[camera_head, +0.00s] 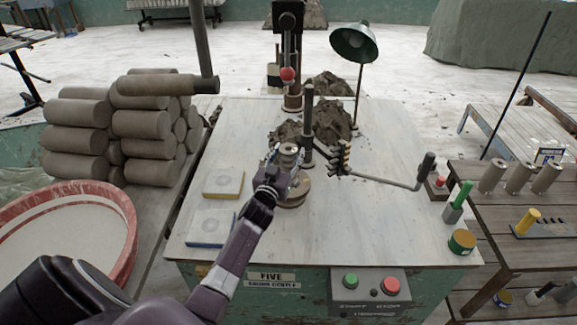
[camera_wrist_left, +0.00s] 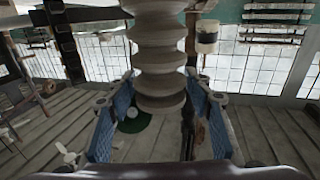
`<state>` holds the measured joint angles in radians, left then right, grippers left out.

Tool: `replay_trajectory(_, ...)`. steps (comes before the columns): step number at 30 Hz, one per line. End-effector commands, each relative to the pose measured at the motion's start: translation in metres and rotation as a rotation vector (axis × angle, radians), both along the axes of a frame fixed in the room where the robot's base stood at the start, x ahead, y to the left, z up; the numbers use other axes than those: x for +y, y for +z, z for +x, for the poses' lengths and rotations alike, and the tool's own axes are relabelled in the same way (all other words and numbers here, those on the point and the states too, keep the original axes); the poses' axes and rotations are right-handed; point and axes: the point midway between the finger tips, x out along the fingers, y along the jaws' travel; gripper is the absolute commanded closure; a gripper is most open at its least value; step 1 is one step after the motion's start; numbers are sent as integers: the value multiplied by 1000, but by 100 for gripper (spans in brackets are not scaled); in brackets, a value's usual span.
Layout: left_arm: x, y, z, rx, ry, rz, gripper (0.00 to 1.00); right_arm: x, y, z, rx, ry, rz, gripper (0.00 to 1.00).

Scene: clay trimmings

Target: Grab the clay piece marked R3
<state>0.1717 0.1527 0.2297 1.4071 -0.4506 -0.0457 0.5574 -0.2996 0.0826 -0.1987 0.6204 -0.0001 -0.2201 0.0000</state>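A pale grey, ribbed clay piece (camera_head: 289,151) stands above a round tan disc (camera_head: 293,199) near the middle of the table. No R3 mark can be read on it. My left gripper (camera_head: 283,168) reaches it from the front, with its fingers around the piece. In the left wrist view the ribbed piece (camera_wrist_left: 160,60) comes down from the top edge between the two blue finger pads of my left gripper (camera_wrist_left: 160,95). Gaps show on both sides, so the gripper looks open. My right gripper is not in view.
A dark post (camera_head: 308,120) and dark clay heaps (camera_head: 333,120) stand just behind the piece. A cranked lever (camera_head: 395,180) lies to the right. Two square slabs (camera_head: 223,183) (camera_head: 211,227) lie at left. Stacked clay cylinders (camera_head: 140,125) stand beyond the table's left edge.

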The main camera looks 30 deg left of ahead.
Motion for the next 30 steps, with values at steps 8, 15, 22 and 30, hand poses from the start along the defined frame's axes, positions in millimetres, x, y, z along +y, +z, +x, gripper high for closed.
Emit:
replay_trajectory(8, 0, 0, 0, 1, 0, 0, 86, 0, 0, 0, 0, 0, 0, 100)
replay_trajectory(15, 0, 0, 0, 1, 0, 0, 100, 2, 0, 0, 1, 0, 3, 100)
replay_trajectory(22, 0, 3, 0, -5, -1, 1, 100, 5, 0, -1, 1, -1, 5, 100)
replay_trajectory(30, 0, 32, 0, -9, -2, 7, 100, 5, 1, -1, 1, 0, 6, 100)
